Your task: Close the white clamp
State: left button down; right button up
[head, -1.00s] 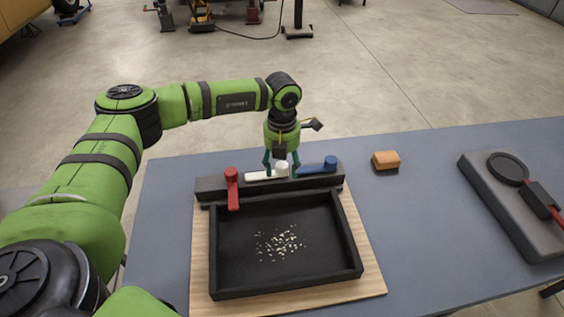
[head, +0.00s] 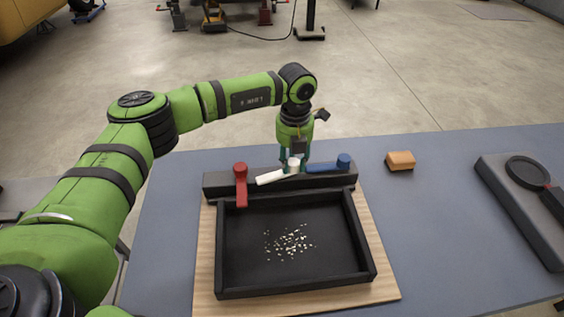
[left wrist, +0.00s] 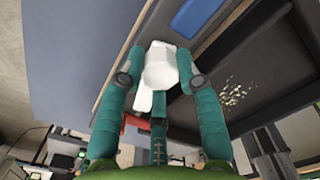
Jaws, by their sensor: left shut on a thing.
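The white clamp (head: 270,177) sits on the dark bar at the back of the black tray, between the red and blue clamps. Its lever slants from its knob toward the front left, tilted off the line of the bar. My left gripper (head: 294,162) comes down from above and is shut on the white clamp's knob. In the left wrist view, the white clamp (left wrist: 160,70) shows with its knob between the two teal fingers of my left gripper (left wrist: 162,68) and its lever reaching past them. My right gripper is in no view.
The red clamp's lever (head: 241,188) points over the bar toward the tray (head: 222,250). The blue clamp's lever (head: 325,167) lies along the bar. Pale bits (head: 288,242) lie in the tray. An orange block (head: 400,160) and a dark grey slab (head: 515,205) are to the right.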

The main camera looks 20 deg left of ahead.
pick_arm(q)
jog(key=c, duration=0.9)
grip_release()
jog(key=shift+o, duration=0.2)
notch_tip(320, 180, up, 12)
